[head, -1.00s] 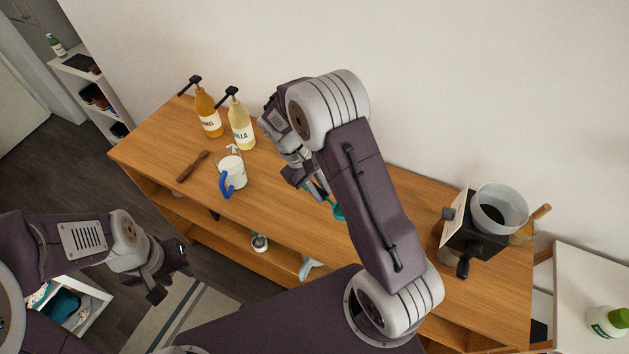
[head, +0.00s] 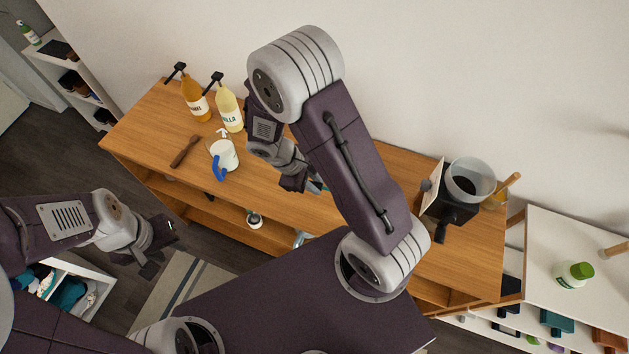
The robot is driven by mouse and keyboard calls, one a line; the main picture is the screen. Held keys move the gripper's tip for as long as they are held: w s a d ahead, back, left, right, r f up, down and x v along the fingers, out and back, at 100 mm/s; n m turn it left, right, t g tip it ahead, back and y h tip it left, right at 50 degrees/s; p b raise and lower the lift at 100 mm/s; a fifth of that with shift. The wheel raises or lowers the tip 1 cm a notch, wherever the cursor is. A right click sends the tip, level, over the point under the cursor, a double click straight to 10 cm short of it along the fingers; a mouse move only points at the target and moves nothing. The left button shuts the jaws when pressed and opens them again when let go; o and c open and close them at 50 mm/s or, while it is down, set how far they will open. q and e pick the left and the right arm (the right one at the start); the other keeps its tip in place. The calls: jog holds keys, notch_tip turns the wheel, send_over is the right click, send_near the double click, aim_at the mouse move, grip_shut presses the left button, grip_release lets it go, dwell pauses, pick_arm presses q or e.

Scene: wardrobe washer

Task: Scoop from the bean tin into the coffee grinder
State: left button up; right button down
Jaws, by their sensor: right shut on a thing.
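The coffee grinder (head: 449,216) stands at the right of the wooden counter, with a clear hopper (head: 470,181) on top holding something dark. My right gripper (head: 303,185) is over the counter's middle, left of the grinder. It is shut on a teal thing (head: 322,187), apparently the scoop, mostly hidden by my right arm. I cannot make out the bean tin; my arm covers that part of the counter. My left gripper (head: 160,248) is low at the left, in front of the counter, apparently open and empty.
A white mug (head: 225,156) with a blue handle, a brown-handled tool (head: 184,151), a caramel bottle (head: 194,97) and a vanilla bottle (head: 229,108) are at the counter's left. A wooden handle (head: 508,184) sticks up beside the grinder. A white shelf (head: 540,240) stands at right.

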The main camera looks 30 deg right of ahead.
notch_tip(320, 180, down, 5)
jog(key=b, duration=0.4)
